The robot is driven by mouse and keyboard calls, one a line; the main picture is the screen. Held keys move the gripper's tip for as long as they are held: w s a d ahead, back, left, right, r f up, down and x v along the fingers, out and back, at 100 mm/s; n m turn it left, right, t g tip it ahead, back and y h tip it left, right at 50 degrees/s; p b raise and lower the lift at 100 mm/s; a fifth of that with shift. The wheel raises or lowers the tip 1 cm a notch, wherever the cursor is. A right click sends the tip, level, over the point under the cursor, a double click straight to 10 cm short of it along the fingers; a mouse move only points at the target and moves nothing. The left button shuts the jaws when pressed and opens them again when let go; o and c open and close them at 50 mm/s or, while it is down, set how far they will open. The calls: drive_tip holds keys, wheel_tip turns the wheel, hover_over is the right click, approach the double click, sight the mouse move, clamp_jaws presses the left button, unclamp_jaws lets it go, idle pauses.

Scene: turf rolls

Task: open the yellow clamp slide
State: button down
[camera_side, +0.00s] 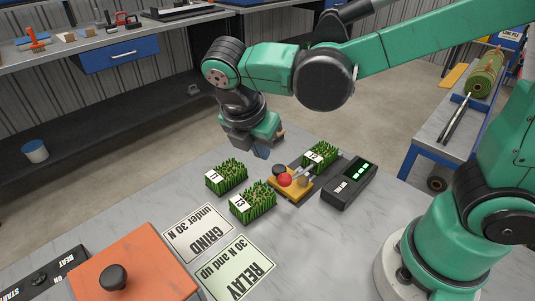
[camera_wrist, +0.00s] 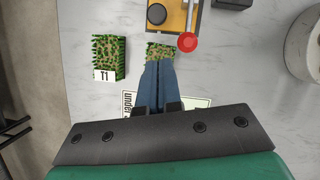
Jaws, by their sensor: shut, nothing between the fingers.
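The yellow clamp (camera_side: 298,192) stands on the marble-topped table, with a red ball knob (camera_side: 285,180), a black round part (camera_side: 279,170) and grey metal parts. In the wrist view its yellow body (camera_wrist: 180,8) is cut by the top edge, and the red knob (camera_wrist: 188,42) shows just ahead and right of my fingertips. A labelled turf block (camera_side: 321,155) is at the clamp's far end; I cannot tell whether it is gripped. My gripper (camera_side: 262,153) has blue fingers, shut and empty, above the table left of the clamp. Its fingers (camera_wrist: 160,64) partly hide a turf block (camera_wrist: 160,49).
Turf block T1 (camera_side: 227,176) and another turf block (camera_side: 253,203) stand left of the clamp. GRIND (camera_side: 198,233) and RELAY (camera_side: 238,268) cards lie in front, beside an orange plate (camera_side: 140,270) with a black knob.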

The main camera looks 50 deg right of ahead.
sight(274, 170)
drive_tip(key=x, duration=0.9)
drive_tip(key=shift+d+f, duration=0.15)
drive_tip(key=shift+f, duration=0.05)
drive_tip(key=shift+w+d, duration=0.1)
drive_tip(key=shift+d, duration=0.5)
